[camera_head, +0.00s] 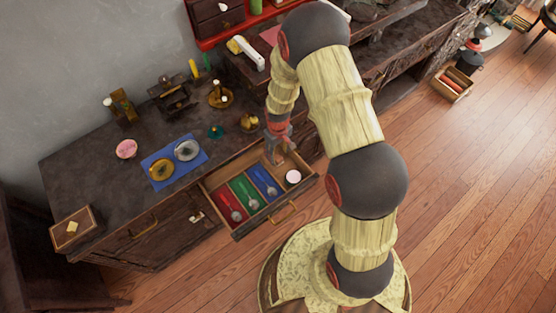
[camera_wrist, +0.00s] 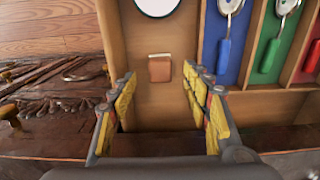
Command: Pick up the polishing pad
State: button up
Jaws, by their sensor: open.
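In the wrist view, a small brown block with a pale top edge (camera_wrist: 160,70) lies on the bare wooden floor of a drawer compartment; it may be the polishing pad, but I cannot be sure. My gripper (camera_wrist: 159,78) is open and empty, its yellow-padded fingers to either side of the block in the picture. I cannot tell how high they are above it. In the head view my gripper (camera_head: 279,153) is over the back right part of the open drawer (camera_head: 305,191), and the block is not discernible there. A white round item (camera_head: 293,177) sits in the same compartment.
Red, green and blue compartments (camera_wrist: 254,45) beside it hold spoon-like utensils. Drawer walls and the cabinet edge are close to my gripper. The dark countertop (camera_head: 85,181) carries a blue mat (camera_head: 174,163), a pink round item (camera_head: 126,149) and several ornaments.

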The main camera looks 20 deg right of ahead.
aim_at(278, 157)
notch_tip(278, 157, down, 5)
jog(key=shift+s+r+b, duration=0.15)
jog(key=shift+b, duration=0.85)
jog(key=shift+r, duration=0.1)
jog(key=shift+c, duration=0.8)
jog(key=c, duration=1)
jog(key=shift+o, duration=0.2)
